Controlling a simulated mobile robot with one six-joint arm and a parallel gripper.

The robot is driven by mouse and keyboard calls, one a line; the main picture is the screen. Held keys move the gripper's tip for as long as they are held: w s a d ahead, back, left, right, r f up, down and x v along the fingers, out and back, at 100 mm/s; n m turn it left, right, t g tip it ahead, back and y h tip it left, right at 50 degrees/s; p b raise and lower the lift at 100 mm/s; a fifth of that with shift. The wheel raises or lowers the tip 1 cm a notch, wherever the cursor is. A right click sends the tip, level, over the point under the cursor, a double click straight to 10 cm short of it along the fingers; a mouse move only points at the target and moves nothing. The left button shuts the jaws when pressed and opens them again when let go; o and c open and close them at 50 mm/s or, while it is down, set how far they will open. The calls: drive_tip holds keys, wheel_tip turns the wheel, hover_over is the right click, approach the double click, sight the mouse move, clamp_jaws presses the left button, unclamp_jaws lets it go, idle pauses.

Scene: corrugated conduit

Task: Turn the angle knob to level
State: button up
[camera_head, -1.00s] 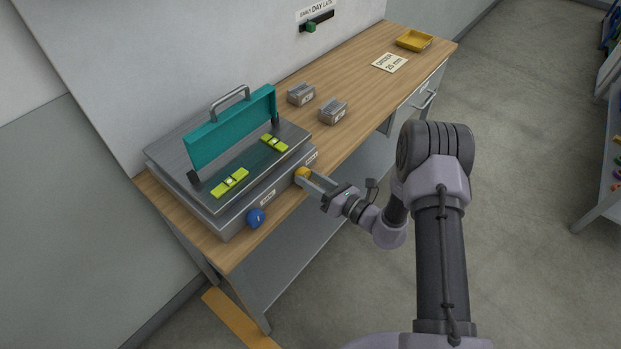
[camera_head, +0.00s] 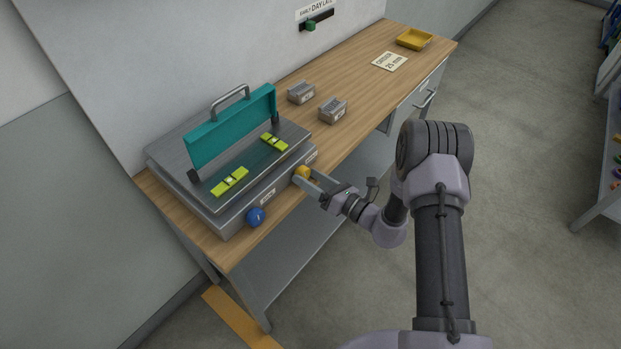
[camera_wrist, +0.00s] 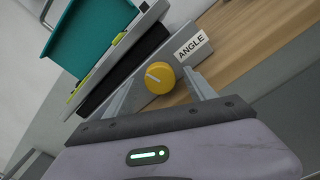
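The yellow angle knob (camera_head: 302,172) is on the front of the grey machine (camera_head: 233,217), beside a label. The wrist view shows the knob (camera_wrist: 159,77) face-on with a white pointer line, tilted in that picture, and the "ANGLE" label (camera_wrist: 190,47) to its right. My gripper (camera_head: 306,177) is at the knob with its fingers apart. In the wrist view my gripper (camera_wrist: 164,76) has one finger on each side of the knob, with small gaps visible. Two yellow-green spirit levels (camera_head: 230,181) (camera_head: 273,142) lie on the machine top; their bubbles are too small to read.
A blue knob (camera_head: 256,217) sits left of the yellow one. A teal hinged plate (camera_head: 232,128) stands raised on the machine. Two small grey blocks (camera_head: 301,92) (camera_head: 333,110), an order card (camera_head: 390,62) and a yellow tray (camera_head: 414,40) are further along the wooden bench.

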drive_tip(key=p+v, duration=0.2)
drive_tip(key=v, duration=1.5)
drive_tip(key=shift+s, duration=0.2)
drive_tip(key=shift+d, duration=0.15)
